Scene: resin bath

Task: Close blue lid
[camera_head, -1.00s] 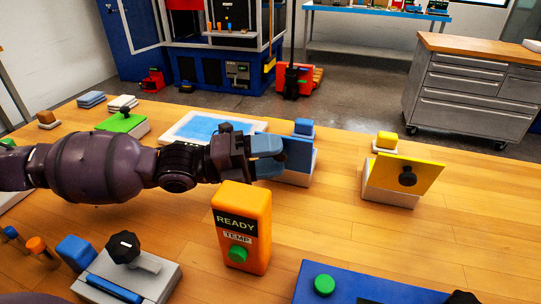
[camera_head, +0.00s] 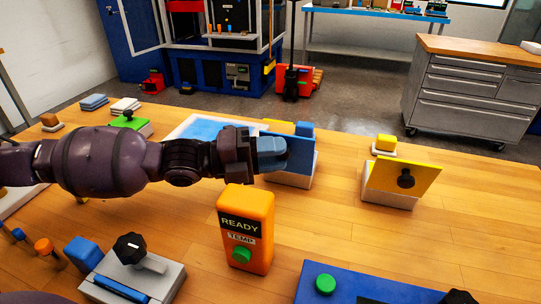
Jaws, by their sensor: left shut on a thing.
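The blue lid (camera_head: 303,153) stands tilted up and open on its pale box (camera_head: 295,181), right of the picture's centre. My left gripper (camera_head: 274,153) reaches in from the left and is shut at the left side of the lid. Its blue-grey fingers cover part of the lid and any knob there, so the exact grasp is hidden. My right gripper is not in view.
A yellow lid (camera_head: 415,176) stands open on a box to the right. A green-lidded box (camera_head: 130,123) is at the back left. An orange READY box (camera_head: 245,228) stands just in front of my left arm.

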